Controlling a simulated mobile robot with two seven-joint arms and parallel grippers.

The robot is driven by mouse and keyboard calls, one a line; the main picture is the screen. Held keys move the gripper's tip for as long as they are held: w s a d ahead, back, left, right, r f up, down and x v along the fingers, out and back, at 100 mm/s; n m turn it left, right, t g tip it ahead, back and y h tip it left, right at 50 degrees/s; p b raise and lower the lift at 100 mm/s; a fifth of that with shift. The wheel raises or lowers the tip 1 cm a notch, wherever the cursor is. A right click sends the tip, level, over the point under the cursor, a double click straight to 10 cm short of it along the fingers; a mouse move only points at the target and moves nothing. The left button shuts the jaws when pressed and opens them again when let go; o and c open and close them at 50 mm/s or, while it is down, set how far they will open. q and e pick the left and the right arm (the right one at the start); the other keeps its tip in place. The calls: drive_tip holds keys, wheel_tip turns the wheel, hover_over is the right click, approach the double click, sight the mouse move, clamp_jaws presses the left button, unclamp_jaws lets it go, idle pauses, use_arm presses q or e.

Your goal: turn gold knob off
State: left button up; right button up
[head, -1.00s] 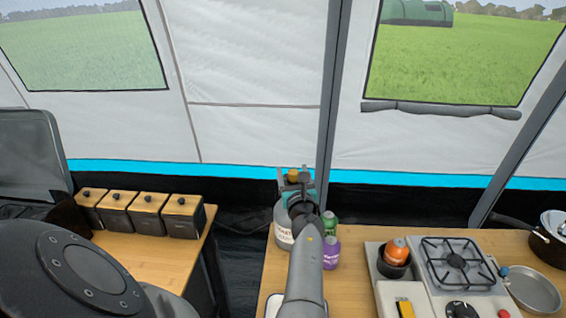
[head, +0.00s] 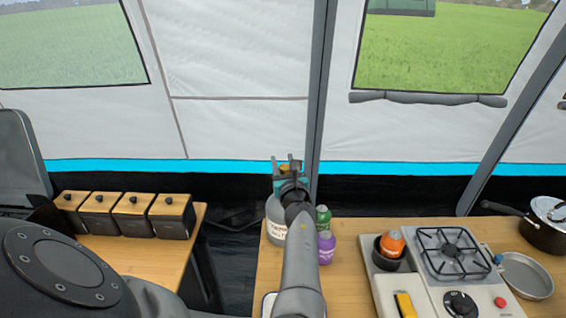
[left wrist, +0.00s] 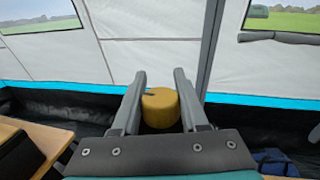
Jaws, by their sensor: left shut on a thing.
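The gold knob (head: 284,168) sits on top of a pale gas bottle (head: 275,222) with a printed label, at the back left corner of the right-hand wooden table. In the left wrist view the knob (left wrist: 160,108) is a yellow-gold cylinder with a small dark mark on top. My left gripper (head: 286,163) reaches over the bottle from the front, with one finger on each side of the knob, and is shut on it. The gripper and arm hide part of the bottle's top and right side. My right gripper is not in view.
A green bottle (head: 323,217) and a purple bottle (head: 326,248) stand just right of the gas bottle. Farther right are a stove (head: 440,275), a pan (head: 527,274) and a pot (head: 545,230). Several dark canisters with wooden lids (head: 98,203) stand on the left table.

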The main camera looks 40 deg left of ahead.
use_arm(q)
clamp_jaws()
